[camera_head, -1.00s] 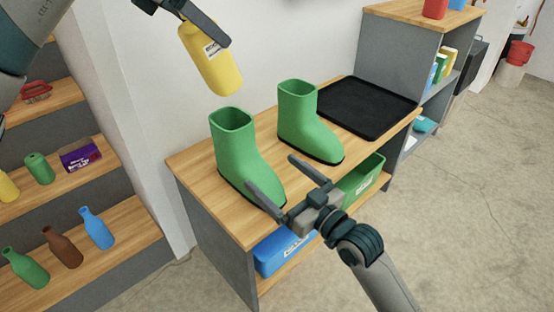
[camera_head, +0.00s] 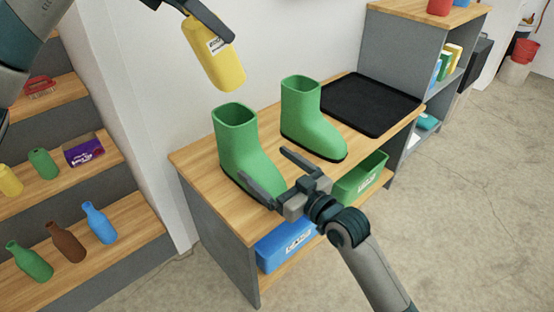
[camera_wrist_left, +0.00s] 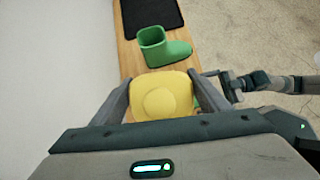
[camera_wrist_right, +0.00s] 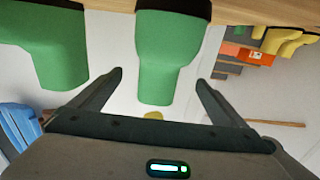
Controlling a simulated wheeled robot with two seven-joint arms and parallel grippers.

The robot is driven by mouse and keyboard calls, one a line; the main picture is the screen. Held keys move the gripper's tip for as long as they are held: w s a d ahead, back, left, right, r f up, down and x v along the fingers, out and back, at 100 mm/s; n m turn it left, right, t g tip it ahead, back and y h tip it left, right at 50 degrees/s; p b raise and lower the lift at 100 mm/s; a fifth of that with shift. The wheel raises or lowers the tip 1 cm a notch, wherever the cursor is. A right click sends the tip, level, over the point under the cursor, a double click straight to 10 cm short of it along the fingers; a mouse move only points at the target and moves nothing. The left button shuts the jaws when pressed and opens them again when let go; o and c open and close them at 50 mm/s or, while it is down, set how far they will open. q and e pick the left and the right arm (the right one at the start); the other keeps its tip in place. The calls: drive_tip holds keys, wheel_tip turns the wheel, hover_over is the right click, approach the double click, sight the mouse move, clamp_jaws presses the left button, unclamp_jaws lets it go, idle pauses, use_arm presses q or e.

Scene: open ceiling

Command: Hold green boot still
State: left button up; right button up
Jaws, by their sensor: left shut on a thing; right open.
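The nearer green boot (camera_head: 239,143) stands upright on the wooden table top, its toe towards my right gripper. A second green boot (camera_head: 306,117) stands upright to its right. My right gripper (camera_head: 262,163) is open, with its fingers by the nearer boot's toe; contact cannot be told. In the right wrist view, which looks upside down, a green boot (camera_wrist_right: 165,62) shows between the open fingers and another boot (camera_wrist_right: 58,52) at the left. My left gripper (camera_head: 207,24) is shut on a yellow bottle (camera_head: 215,62), held above and behind the nearer boot.
A black tray (camera_head: 368,103) lies behind the boots. A blue bin (camera_head: 284,248) and a green bin (camera_head: 360,180) sit on the table's lower shelf. Stepped shelves with several bottles (camera_head: 66,241) stand left. Open floor (camera_head: 470,220) lies right.

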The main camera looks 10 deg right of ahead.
sight(251, 152)
drive_tip(key=x, duration=0.8)
drive_tip(key=shift+w+a+f, duration=0.1)
drive_tip(key=shift+w+a, duration=0.05)
drive_tip(key=shift+w, duration=0.05)
drive_tip(key=shift+c, duration=0.3)
drive_tip(key=c, duration=1.4)
use_arm(q)
drive_tip(key=shift+w+d+f+n+g+y, duration=0.1)
drive_tip(key=shift+w+d+f+g+y, duration=0.1)
drive_tip(key=shift+w+d+y, duration=0.25)
drive_tip(key=shift+w+d+f+n+g+y, duration=0.1)
drive_tip(key=shift+w+d+f+g+y, duration=0.15)
drive_tip(key=shift+d, duration=0.3)
drive_tip(key=shift+w+d+f+n+g+y, duration=0.15)
drive_tip(key=shift+w+d+y, duration=0.1)
drive_tip(key=shift+d+y, duration=0.2)
drive_tip(key=shift+w+d+f+n+y, duration=0.15)
drive_tip(key=shift+w+d+n+y, duration=0.15)
drive_tip(key=shift+d+y, duration=0.35)
